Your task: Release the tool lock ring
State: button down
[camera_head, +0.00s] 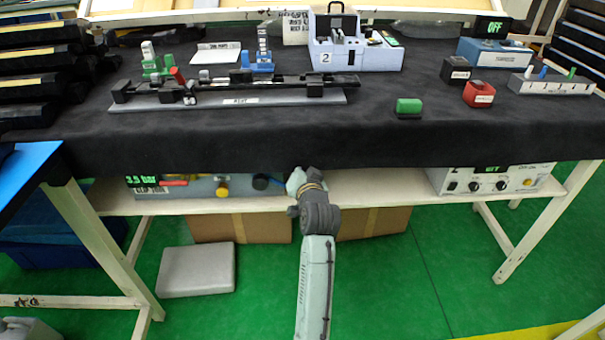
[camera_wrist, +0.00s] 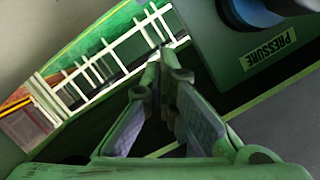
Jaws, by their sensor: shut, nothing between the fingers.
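My gripper (camera_wrist: 166,68) is shut and empty in the wrist view, its fingertips close together. A grey panel with a PRESSURE label (camera_wrist: 269,49) lies to its upper right. A dark blue round knob (camera_wrist: 255,12) stands on that panel, partly cut off by the top edge. The fingers appear apart from both. In the head view a grey unit (camera_head: 205,188) with a "3.5 bar" display, a yellow knob (camera_head: 222,191) and a dark blue knob (camera_head: 261,182) sits on the shelf under the table. My arm reaches that shelf; its fingers cannot be made out there. I cannot identify a tool lock ring.
The black-covered table (camera_head: 380,145) overhangs the shelf (camera_head: 380,182). A white control box (camera_head: 492,180) stands at the shelf's right. Cardboard boxes (camera_head: 372,223) lie below. A long grey fixture (camera_head: 228,99) and several small devices stand on the table. The green floor in front is mostly clear.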

aim_at(279, 183)
jog(key=a+f, duration=0.1)
jog(key=s+a+f, duration=0.1)
jog(key=f, duration=0.1)
jog(key=shift+s+p, duration=0.2)
jog(key=shift+p, duration=0.2)
jog(key=shift+f, duration=0.1)
jog(key=shift+f+m, duration=0.2)
jog(key=shift+m, duration=0.1)
